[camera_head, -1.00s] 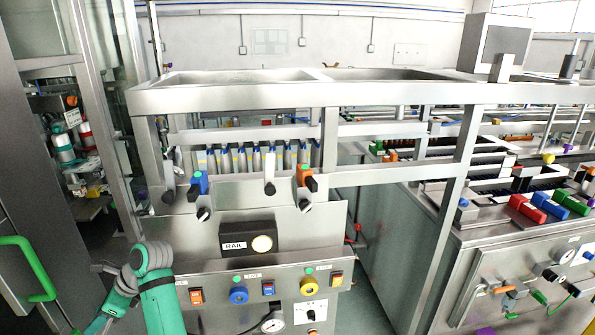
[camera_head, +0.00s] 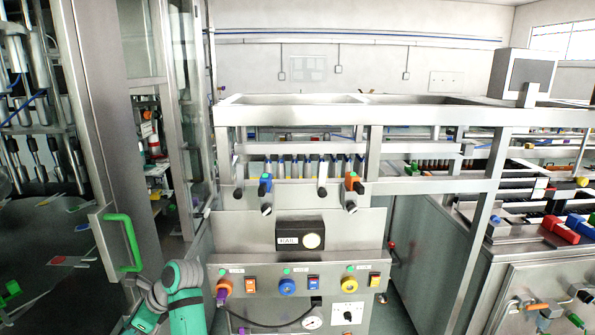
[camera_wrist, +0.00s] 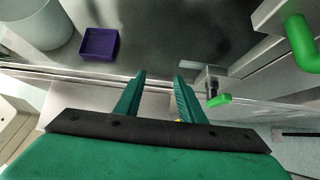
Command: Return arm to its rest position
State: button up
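My green arm shows at the bottom left of the head view, bent, in front of the metal cabinet and left of the control panel (camera_head: 300,290). Its gripper end is not visible there. In the wrist view my gripper (camera_wrist: 160,78) has two green fingers standing apart with a gap between them. Nothing is held between them. Past the fingertips is a grey metal surface, seen at an angle.
A green door handle (camera_head: 123,242) stands close to my arm at the left. A purple box (camera_wrist: 99,44) lies beyond the fingers in the wrist view. The cap machine's metal frame (camera_head: 350,115) spans the middle. A "RAIL" unit (camera_head: 300,236) sits above the panel.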

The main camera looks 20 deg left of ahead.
jog(key=w+d+f+t+y, duration=0.1)
jog(key=w+d+f+t, duration=0.25)
jog(key=d+f, duration=0.5)
jog(key=w+d+f+t+y, duration=0.15)
jog(key=w+d+f, duration=0.35)
jog(key=f, duration=0.6)
jog(key=s+d+f+n+t+h, duration=0.1)
jog(key=s+d+f+t+h, duration=0.15)
jog(key=d+f, duration=0.6)
jog(key=s+d+f+n+t+h, duration=0.1)
jog(key=d+f+n+t, duration=0.2)
jog(key=d, duration=1.1)
jog(key=s+d+r+n+t+h, duration=0.1)
jog(key=s+d+r+t+h, duration=0.15)
jog(key=s+d, duration=0.5)
jog(key=s+d+r+n+t+h, duration=0.1)
jog(key=s+d+n+t, duration=0.3)
jog(key=d, duration=0.6)
jog(key=s+d+r+n+t+h, duration=0.1)
jog(key=s+d+r+n, duration=0.1)
jog(key=s+d+r, duration=0.2)
jog(key=s+d+r+n+t+h, duration=0.1)
jog(key=s+d+r, duration=0.3)
jog(key=s+r, duration=0.6)
jog(key=shift+d+r+n+h, duration=0.2)
jog(key=shift+r+n+h, duration=0.3)
jog(key=shift+r+h, duration=0.3)
